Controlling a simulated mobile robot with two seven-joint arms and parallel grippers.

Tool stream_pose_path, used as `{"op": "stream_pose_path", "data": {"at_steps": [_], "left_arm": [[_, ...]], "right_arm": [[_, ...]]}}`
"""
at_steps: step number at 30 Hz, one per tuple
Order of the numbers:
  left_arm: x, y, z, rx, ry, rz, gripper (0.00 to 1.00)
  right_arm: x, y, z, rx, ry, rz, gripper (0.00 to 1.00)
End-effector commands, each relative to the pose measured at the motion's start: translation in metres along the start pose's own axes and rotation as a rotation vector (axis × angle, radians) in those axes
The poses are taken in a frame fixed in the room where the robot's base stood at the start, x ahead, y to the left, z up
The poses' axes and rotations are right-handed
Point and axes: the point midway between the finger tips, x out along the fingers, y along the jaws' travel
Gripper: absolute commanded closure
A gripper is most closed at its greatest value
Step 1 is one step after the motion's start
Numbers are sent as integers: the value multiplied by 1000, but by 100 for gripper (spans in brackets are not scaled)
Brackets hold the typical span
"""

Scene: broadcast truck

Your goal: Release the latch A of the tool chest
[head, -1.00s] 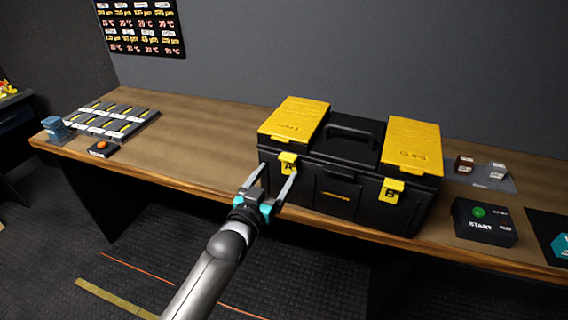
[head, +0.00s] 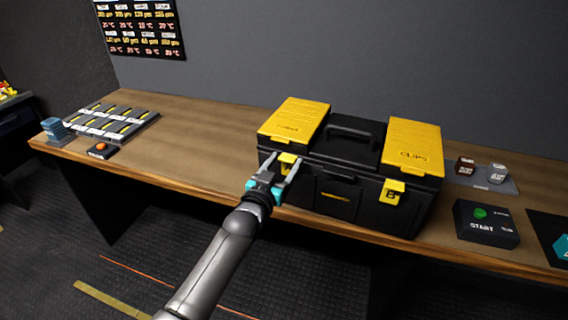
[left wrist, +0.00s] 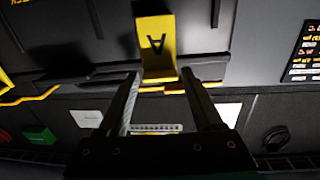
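The black tool chest (head: 338,195) with yellow lid panels stands on the wooden bench. Its latch A (head: 287,160) is a yellow tab at the front left, partly hidden by my gripper in the head view. Latch B (head: 392,192) is at the front right. My left gripper (head: 284,165) is open, its fingers on either side of latch A. In the left wrist view, latch A (left wrist: 157,45) appears upside down just beyond and between the open fingertips of the gripper (left wrist: 158,80). I cannot tell whether the fingers touch it. My right gripper is in neither view.
A black box with a green START button (head: 486,222) and small blocks (head: 481,168) on a grey mat stand right of the chest. A tray of yellow-marked slots (head: 110,120) and an orange-button box (head: 100,150) are at the left. The bench between is clear.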

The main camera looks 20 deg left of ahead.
Motion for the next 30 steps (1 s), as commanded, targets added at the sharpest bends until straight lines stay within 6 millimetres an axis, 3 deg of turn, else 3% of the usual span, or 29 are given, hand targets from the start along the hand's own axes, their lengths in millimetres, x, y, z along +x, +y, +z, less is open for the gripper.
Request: {"op": "stream_pose_path", "data": {"at_steps": [2, 17, 30], "left_arm": [[0, 0, 0, 0, 0, 0, 43], [0, 0, 0, 0, -1, 0, 99], [0, 0, 0, 0, -1, 0, 100]], "right_arm": [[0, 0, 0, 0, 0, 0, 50], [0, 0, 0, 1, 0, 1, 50], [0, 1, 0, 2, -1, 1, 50]]}}
